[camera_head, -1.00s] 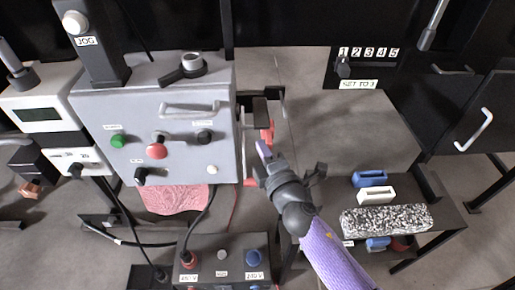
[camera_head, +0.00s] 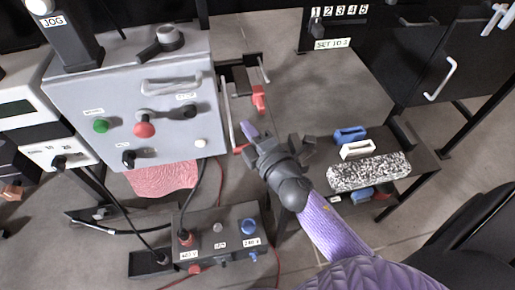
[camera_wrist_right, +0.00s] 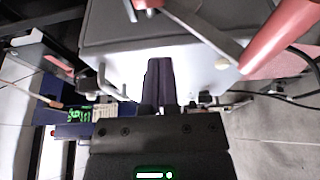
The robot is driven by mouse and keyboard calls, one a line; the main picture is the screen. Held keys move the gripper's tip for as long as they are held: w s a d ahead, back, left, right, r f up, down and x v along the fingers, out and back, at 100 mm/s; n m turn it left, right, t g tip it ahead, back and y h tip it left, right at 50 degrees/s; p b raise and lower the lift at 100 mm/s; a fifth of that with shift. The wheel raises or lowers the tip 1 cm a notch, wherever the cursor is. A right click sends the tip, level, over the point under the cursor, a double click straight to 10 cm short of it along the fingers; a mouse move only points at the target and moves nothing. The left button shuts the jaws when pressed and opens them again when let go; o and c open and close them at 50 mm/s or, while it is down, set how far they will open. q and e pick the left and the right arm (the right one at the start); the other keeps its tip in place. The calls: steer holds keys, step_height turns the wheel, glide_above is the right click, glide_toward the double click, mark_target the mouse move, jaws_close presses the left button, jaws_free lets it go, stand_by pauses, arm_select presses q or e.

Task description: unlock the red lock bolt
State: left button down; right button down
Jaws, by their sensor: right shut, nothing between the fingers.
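A red piece that looks like the red lock bolt (camera_head: 259,98) sits on the metal frame just right of the grey control box. Another small red part shows lower, partly hidden near my gripper (camera_head: 241,149). My right gripper (camera_head: 249,131) is just below and left of the upper red piece, with a visible gap to it in the head view. Its fingers are shut with nothing between them; in the right wrist view the closed dark fingers (camera_wrist_right: 160,80) point at a grey surface. A large red bar (camera_wrist_right: 280,32) crosses the upper right there. My left gripper is not in view.
The grey control box (camera_head: 125,75) with knobs and buttons stands left of my gripper. A lower box with red and blue knobs (camera_head: 219,246) is below. Blue and white blocks (camera_head: 356,150) and a speckled block (camera_head: 368,172) lie at right. The grey tabletop (camera_head: 315,90) is mostly clear.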

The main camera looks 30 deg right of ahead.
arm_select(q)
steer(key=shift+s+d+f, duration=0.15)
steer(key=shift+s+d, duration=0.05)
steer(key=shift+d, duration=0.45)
arm_select(e)
steer(key=s, duration=0.6)
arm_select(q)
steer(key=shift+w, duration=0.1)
arm_select(e)
steer(key=shift+d, duration=0.1)
